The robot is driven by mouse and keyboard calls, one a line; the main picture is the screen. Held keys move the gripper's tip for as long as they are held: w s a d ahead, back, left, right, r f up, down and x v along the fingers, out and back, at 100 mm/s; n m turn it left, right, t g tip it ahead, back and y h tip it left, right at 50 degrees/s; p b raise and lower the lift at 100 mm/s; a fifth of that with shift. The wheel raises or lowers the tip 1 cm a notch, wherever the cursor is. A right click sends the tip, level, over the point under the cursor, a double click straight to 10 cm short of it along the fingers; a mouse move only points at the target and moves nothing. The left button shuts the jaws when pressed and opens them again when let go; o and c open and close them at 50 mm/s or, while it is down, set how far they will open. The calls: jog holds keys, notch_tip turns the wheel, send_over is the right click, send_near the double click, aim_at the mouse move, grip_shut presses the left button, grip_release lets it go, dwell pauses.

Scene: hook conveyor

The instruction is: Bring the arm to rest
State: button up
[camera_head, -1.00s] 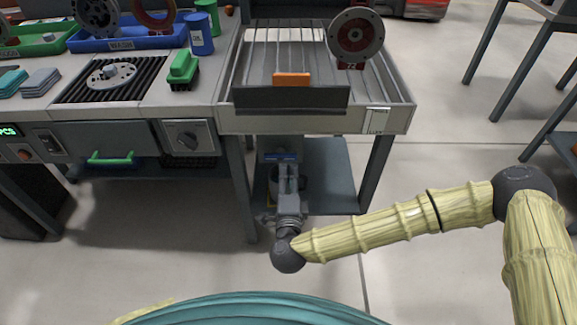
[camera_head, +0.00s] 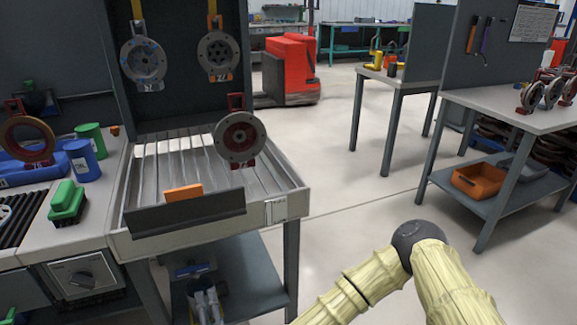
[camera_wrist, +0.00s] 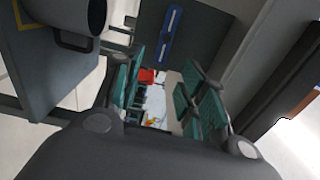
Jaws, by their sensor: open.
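My gripper (camera_head: 207,303) shows at the bottom edge of the head view, low in front of the roller table's lower shelf. Its lower part and the wrist are cut off by the frame. In the wrist view my gripper (camera_wrist: 163,92) has its two green-padded fingers apart, with nothing between them. My pale yellow arm is bent at a dark joint at the lower right of the head view.
Two discs (camera_head: 143,62) hang behind. A bench (camera_head: 497,103) stands at right; open floor (camera_head: 345,205) lies between.

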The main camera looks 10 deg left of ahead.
jog(key=s+d+f+n+g+h, duration=0.1)
jog(key=s+d+f+n+g, duration=0.3)
jog(key=d+f, duration=0.4)
jog(key=s+d+f+n+g, duration=0.35)
jog(key=d+f, duration=0.25)
jog(key=f, duration=0.3)
jog(key=s+d+f+n+g+h, duration=0.1)
jog(key=s+d+f+g+h, duration=0.15)
jog(key=d, duration=0.55)
jog(key=s+d+f+n+g+h, duration=0.1)
jog(key=s+d+f, duration=0.2)
jog(key=d, duration=0.6)
jog(key=s+d+f+n+g+h, duration=0.2)
jog(key=s+d, duration=0.1)
jog(key=d, duration=0.5)
jog(key=s+d+r+g+h, duration=0.1)
jog(key=s+d+g+h, duration=0.2)
jog(key=d, duration=0.9)
notch_tip(320, 180, up, 22)
jog(key=s+p, duration=0.1)
jog(key=p, duration=2)
jog(key=shift+t+p, duration=0.4)
jog(key=shift+s+a, duration=0.1)
